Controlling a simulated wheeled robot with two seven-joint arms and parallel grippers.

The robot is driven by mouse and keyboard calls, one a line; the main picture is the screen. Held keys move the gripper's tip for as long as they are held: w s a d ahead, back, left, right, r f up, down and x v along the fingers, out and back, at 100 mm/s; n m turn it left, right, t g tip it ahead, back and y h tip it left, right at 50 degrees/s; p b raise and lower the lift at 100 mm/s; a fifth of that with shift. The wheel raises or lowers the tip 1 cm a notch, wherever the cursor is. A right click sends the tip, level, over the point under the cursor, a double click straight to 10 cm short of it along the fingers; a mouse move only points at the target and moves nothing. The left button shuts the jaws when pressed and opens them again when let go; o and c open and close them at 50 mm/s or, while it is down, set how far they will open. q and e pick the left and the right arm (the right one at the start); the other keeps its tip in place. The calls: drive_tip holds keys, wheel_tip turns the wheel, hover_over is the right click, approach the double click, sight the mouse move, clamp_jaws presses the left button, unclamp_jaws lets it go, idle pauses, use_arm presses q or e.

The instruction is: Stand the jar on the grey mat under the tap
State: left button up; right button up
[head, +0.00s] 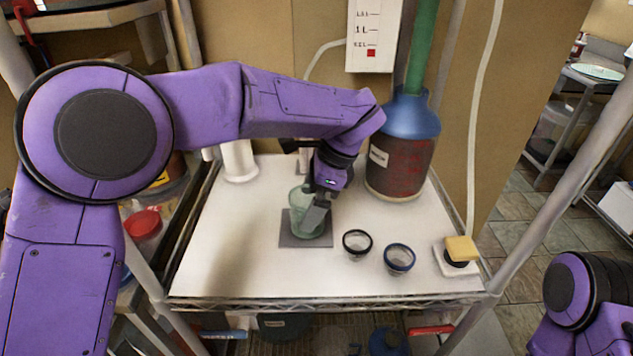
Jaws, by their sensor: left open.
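A greenish clear jar (299,224) stands upright, as far as I can see, on the grey mat (290,241) in the middle of the white shelf. My left gripper (316,212) is open and reaches down at the jar, with its fingers at the upper right part of the jar, hiding some of it. I cannot tell whether the fingers touch the glass. A dark fitting (289,146), possibly the tap, shows just behind my left wrist and is mostly hidden. My right gripper is out of view; only part of that arm shows at the lower right.
Two small dark-rimmed glass cups, one black (357,243) and one blue (399,258), stand right of the mat. A blue-topped bucket (400,160) is behind. A white cylinder (239,160) stands back left. The front left shelf is clear.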

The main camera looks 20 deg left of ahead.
use_arm(q)
drive_tip(key=v, duration=1)
drive_tip(key=shift+r, duration=0.4)
